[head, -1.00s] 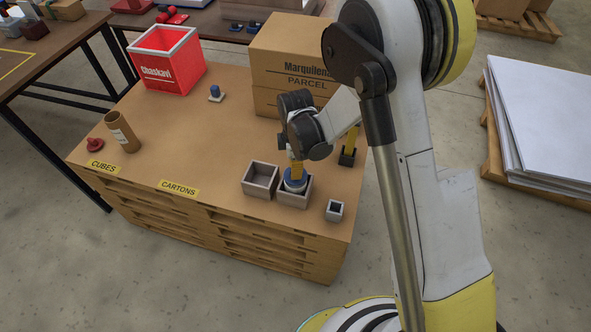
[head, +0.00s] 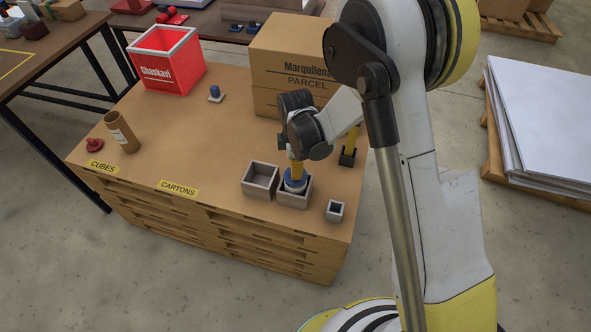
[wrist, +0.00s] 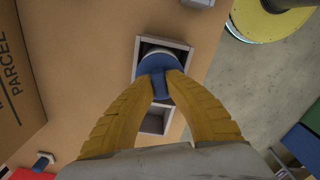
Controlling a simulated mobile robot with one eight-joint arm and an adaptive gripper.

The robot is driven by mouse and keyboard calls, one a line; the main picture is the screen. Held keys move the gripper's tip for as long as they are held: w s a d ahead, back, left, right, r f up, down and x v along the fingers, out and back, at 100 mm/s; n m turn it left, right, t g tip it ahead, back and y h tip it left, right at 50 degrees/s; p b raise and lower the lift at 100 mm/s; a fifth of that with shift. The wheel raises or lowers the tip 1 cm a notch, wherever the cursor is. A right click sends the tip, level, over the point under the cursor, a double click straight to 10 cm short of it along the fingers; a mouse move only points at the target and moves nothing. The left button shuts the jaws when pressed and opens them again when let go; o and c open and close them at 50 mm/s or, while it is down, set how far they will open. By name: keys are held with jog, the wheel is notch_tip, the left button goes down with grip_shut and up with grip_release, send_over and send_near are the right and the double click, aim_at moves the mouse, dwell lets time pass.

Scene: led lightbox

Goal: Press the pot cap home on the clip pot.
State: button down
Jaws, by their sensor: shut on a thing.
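My gripper (head: 296,176) points down over the right one of two joined grey open boxes near the pallet stack's front right edge. It is shut on the knob (wrist: 160,86) of the blue round pot cap (wrist: 158,63). The cap also shows in the head view (head: 295,184). Beneath the cap is a pale grey clip pot (head: 292,189), standing inside the box (head: 294,202). A pale rim of it shows beyond the cap in the wrist view. I cannot tell whether the cap is fully seated; my fingers hide part of it.
The left grey box (head: 259,180) is empty. A small grey cup (head: 335,211) stands to the right. Behind are cartons (head: 290,65) and a red box (head: 165,62).

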jog(key=shift+f+b, duration=0.4)
jog(key=shift+f, duration=0.65)
jog(key=c, duration=1.4)
grip_release()
jog(key=shift+c, duration=0.2)
notch_tip(320, 180, up, 12)
jog(key=shift+r, duration=0.1)
